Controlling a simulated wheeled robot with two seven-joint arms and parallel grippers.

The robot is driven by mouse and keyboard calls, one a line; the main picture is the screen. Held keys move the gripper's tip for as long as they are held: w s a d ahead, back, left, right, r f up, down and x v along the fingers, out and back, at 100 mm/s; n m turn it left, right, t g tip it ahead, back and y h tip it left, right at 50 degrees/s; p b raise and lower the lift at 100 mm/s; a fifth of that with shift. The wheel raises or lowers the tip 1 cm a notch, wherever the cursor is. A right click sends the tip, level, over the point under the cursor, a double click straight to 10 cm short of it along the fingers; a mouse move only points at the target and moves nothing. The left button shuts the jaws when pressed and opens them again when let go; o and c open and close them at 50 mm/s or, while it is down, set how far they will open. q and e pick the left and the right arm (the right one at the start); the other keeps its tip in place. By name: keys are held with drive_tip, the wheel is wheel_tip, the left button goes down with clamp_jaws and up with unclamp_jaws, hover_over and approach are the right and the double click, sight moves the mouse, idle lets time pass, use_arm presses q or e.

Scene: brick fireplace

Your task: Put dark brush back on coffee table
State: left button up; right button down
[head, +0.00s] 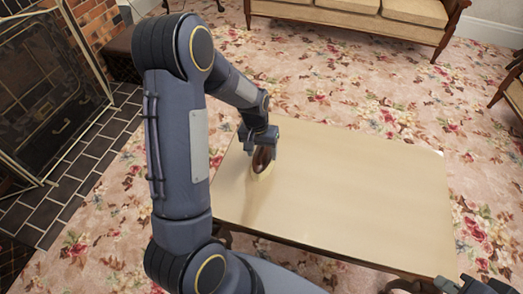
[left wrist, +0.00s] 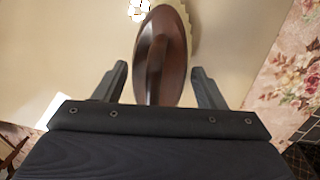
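The dark brush (head: 263,158), with a glossy brown wooden back and pale bristles, is on or just above the coffee table (head: 350,185), near its left end. I cannot tell whether it touches the top. My left gripper (head: 262,138) is right at the brush. In the left wrist view the brush (left wrist: 162,58) lies between the two fingers of the left gripper (left wrist: 160,85), with a small gap showing on each side. The left gripper is open around it. Part of my right gripper (head: 474,285) shows at the bottom right corner; its fingers are not clear.
The rest of the table top is bare. A fireplace screen (head: 48,85) and dark tiled hearth (head: 75,170) are at the left. A sofa (head: 350,18) stands at the back and a chair (head: 512,92) at the right edge. Floral carpet surrounds the table.

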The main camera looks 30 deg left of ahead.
sight(257, 153)
use_arm(q)
drive_tip(key=shift+o, duration=1.3)
drive_tip(key=shift+r, duration=0.25)
wheel_tip(257, 153, up, 12)
drive_tip(key=a+p, duration=0.1)
drive_tip(key=p, duration=0.3)
drive_tip(key=s+d+r+t+h, duration=0.1)
drive_tip(key=s+d+r, duration=0.3)
drive_tip(key=s, duration=0.6)
drive_tip(key=s+d+r+m+t+h, duration=0.1)
drive_tip(key=s+d+r+t, duration=0.3)
drive_tip(key=s+r, duration=0.3)
drive_tip(key=s, duration=0.4)
drive_tip(key=shift+s+d, duration=0.15)
drive_tip(key=shift+d, duration=0.1)
wheel_tip(257, 153, up, 22)
drive_tip(key=p, duration=2.1)
drive_tip(key=shift+f, duration=0.25)
